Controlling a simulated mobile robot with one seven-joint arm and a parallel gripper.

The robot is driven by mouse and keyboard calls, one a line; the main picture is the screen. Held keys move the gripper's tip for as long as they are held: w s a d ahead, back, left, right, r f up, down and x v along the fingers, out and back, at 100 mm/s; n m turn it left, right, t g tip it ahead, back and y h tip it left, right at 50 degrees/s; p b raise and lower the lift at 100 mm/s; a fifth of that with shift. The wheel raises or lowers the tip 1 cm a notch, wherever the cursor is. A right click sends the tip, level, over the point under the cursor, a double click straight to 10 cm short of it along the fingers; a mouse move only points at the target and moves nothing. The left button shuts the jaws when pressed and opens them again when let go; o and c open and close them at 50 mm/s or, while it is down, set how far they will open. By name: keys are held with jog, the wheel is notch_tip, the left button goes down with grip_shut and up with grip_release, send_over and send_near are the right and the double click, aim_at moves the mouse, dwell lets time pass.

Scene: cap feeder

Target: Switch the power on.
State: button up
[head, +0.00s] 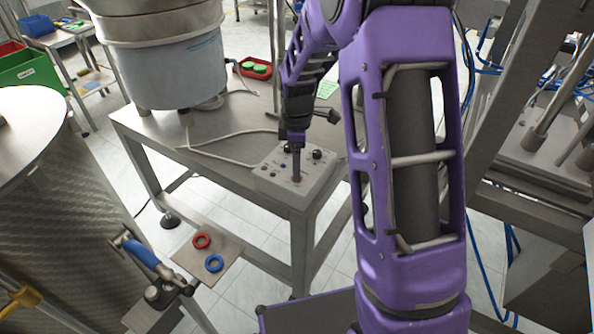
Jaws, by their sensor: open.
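A grey control box (318,182) sits on the near right corner of the metal table. Its sloped top carries a black knob (317,154), another dark knob partly behind my gripper, and small coloured marks or buttons. My gripper (297,177) points down over the middle of the box, with its fingertips at or just above the panel. I cannot tell whether they touch it. The jaws are open and seem to hold nothing. The power switch is too small or too hidden by the fingers to make out, and so is its position.
The metal table (235,165) bears a large bowl feeder (170,65), a pale cable and a red tray (240,70) with green caps. A small plate (190,262) with a red ring (201,240) and blue ring (214,263) stands lower left. Machine frames crowd the right.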

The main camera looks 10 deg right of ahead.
jog(key=shift+f, duration=1)
grip_shut()
